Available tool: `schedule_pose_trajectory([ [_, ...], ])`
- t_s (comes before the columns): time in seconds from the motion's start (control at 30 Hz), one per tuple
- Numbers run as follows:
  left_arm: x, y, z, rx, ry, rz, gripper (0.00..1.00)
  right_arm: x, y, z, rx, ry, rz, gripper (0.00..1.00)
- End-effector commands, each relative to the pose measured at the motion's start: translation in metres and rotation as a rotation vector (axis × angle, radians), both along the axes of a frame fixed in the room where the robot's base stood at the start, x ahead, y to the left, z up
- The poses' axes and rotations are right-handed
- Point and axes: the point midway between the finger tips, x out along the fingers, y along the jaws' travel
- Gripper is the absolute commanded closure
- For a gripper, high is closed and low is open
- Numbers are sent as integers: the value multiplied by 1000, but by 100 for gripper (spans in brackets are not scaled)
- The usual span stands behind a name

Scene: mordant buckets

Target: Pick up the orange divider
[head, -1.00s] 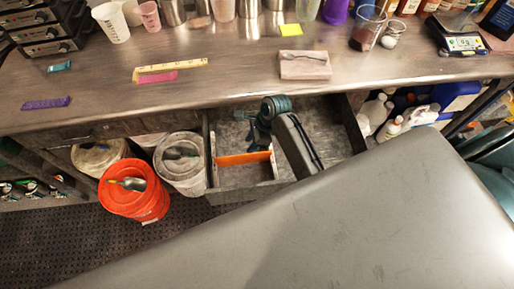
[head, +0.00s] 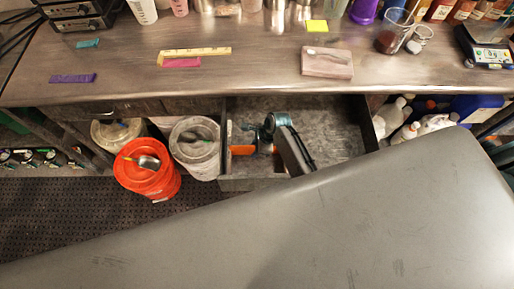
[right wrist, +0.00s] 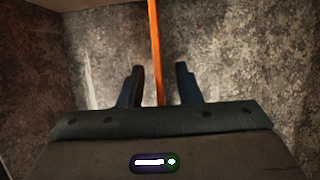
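The orange divider (head: 243,150) stands on edge inside the open grey drawer (head: 345,118). In the head view my right gripper (head: 264,148) is down in the drawer and covers part of the divider. In the right wrist view the divider (right wrist: 155,45) is a thin upright strip running between the two dark fingers of my right gripper (right wrist: 160,84). The fingers are apart, with a gap on both sides of the strip. My left gripper is not in view.
A red bucket (head: 148,180) and a whitish bucket (head: 196,160) stand left of the drawer. The counter (head: 240,72) is above it, with a pinkish block (head: 327,66) near its edge. A large grey surface (head: 290,225) fills the foreground. White bottles (head: 392,113) stand at right.

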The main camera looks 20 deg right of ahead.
Motion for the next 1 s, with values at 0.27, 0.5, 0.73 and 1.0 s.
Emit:
schedule_pose_trajectory([
  [0.27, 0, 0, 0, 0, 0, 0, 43, 0, 0, -1, 0, 0, 0, 75],
  [0.5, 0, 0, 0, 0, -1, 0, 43, 0, 0, -1, 0, 0, 0, 100],
  [0.73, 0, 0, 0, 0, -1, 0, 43, 0, 0, -1, 0, -1, 0, 100],
  [1.0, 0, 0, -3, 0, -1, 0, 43, 1, 0, 14, 0, -4, 1, 100],
])
